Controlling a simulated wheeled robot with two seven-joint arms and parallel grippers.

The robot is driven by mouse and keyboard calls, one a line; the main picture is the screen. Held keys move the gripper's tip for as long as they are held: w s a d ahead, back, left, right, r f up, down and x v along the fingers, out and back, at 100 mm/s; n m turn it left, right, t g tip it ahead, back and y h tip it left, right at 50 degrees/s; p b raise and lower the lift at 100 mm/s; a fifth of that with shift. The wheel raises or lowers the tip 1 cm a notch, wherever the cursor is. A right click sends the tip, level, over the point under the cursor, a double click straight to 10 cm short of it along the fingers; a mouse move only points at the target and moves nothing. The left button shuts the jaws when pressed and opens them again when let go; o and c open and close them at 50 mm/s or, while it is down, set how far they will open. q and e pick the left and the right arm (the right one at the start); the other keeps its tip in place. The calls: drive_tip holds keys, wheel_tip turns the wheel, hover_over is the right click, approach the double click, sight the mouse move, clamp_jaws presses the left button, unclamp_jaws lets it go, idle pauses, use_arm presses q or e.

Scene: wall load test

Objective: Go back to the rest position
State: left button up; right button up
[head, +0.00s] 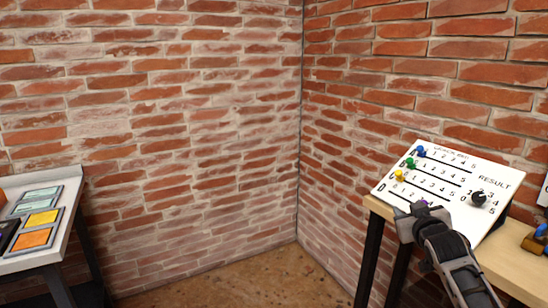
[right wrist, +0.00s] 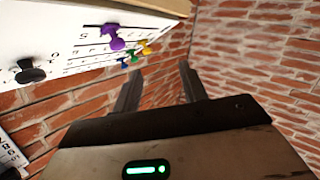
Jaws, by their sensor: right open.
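My right gripper (head: 416,212) is at the lower left edge of a tilted white panel (head: 452,168) and hides part of its bottom row. In the right wrist view the two fingers (right wrist: 160,88) are apart with only brick wall showing between them. The panel has a blue knob (head: 420,152), a green knob (head: 410,163) and a yellow knob (head: 399,176) at the left of numbered rows. A purple knob (right wrist: 112,37) shows clear of the fingers in the right wrist view. A black dial (head: 478,199) sits under the word RESULT. My left gripper is out of view.
The panel stands on a wooden table (head: 510,268) with dark legs. More items, partly cut off, lie at the right edge. A pale table (head: 70,200) with coloured trays (head: 42,218) stands at the left. Brown floor (head: 235,275) is open between the tables, before a brick corner.

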drive_tip(key=s+a+f+n+g+y, duration=0.1)
drive_tip(key=s+a+f+y, duration=0.1)
drive_tip(key=s+a+f, duration=0.6)
drive_tip(key=s+a+f+g+y, duration=0.1)
drive_tip(key=s+a+f+y, duration=0.1)
drive_tip(key=s+a+f, duration=0.6)
drive_tip(key=s+a+f+g+y, duration=0.1)
drive_tip(key=s+a+f, duration=0.1)
drive_tip(key=s, duration=0.8)
drive_tip(key=s+a+f+g+y, duration=0.1)
drive_tip(key=s+a+f+g, duration=0.1)
drive_tip(key=s, duration=0.9)
drive_tip(key=shift+s+a+f+m, duration=0.3)
drive_tip(key=shift+a+f, duration=0.25)
drive_tip(key=shift+a, duration=0.3)
